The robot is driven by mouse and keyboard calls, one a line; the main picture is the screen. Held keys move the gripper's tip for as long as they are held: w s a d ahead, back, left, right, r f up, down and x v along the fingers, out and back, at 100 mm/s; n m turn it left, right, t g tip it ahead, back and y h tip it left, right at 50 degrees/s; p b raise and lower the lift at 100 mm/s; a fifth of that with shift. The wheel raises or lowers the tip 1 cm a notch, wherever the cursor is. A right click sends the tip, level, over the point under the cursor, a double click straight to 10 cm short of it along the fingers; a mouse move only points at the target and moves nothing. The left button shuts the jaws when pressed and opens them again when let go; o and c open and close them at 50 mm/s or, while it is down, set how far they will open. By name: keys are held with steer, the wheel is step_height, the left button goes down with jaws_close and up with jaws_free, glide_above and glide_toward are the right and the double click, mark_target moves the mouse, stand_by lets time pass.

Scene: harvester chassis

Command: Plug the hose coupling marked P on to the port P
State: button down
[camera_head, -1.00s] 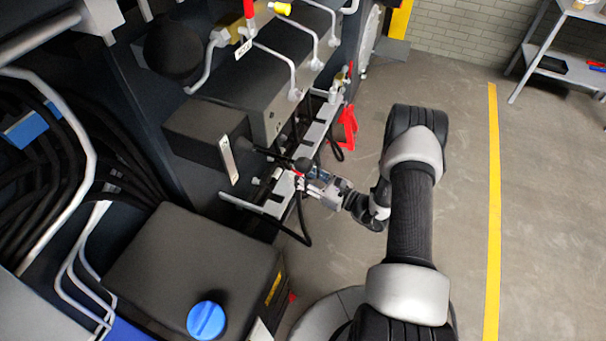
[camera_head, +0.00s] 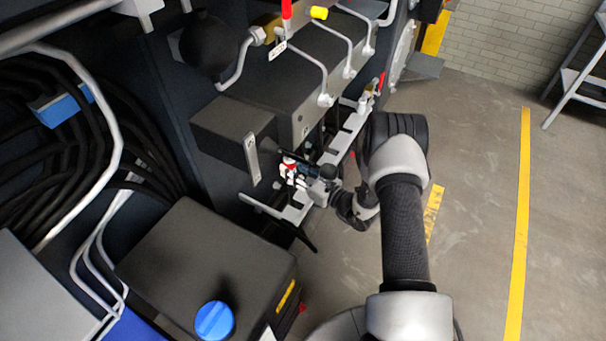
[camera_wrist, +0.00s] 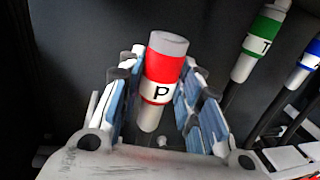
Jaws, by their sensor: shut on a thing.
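The hose coupling marked P (camera_wrist: 160,82) is a pale cylinder with a red band and a white label with a black P. In the wrist view it stands tilted slightly right between the blue-padded fingers of my gripper (camera_wrist: 158,105), which is shut on it. In the head view my gripper (camera_head: 305,177) is beside the pale slotted rail, and the red of the coupling (camera_head: 288,162) shows at its tip, close to the dark valve block. I cannot make out a port marked P in either view.
A green-banded coupling marked T (camera_wrist: 263,42) and a blue-banded one (camera_wrist: 306,62) stand at the right. A black tank (camera_head: 200,255) lies below.

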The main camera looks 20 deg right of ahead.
steer(key=x, duration=0.2)
steer(key=b+x, duration=0.1)
steer(key=a+x, duration=0.1)
steer(key=x, duration=0.1)
steer(key=shift+a+r+b, duration=0.1)
steer(key=shift+b, duration=0.25)
steer(key=shift+s+r+p, duration=0.1)
steer(key=shift+r+p, duration=0.65)
steer(key=shift+r, duration=0.4)
steer(key=shift+r+p, duration=0.65)
steer(key=shift+r, duration=1.15)
stand_by(1.4)
steer(key=c, duration=1.1)
jaws_free()
steer(key=shift+o, duration=0.2)
steer(key=shift+f, duration=0.15)
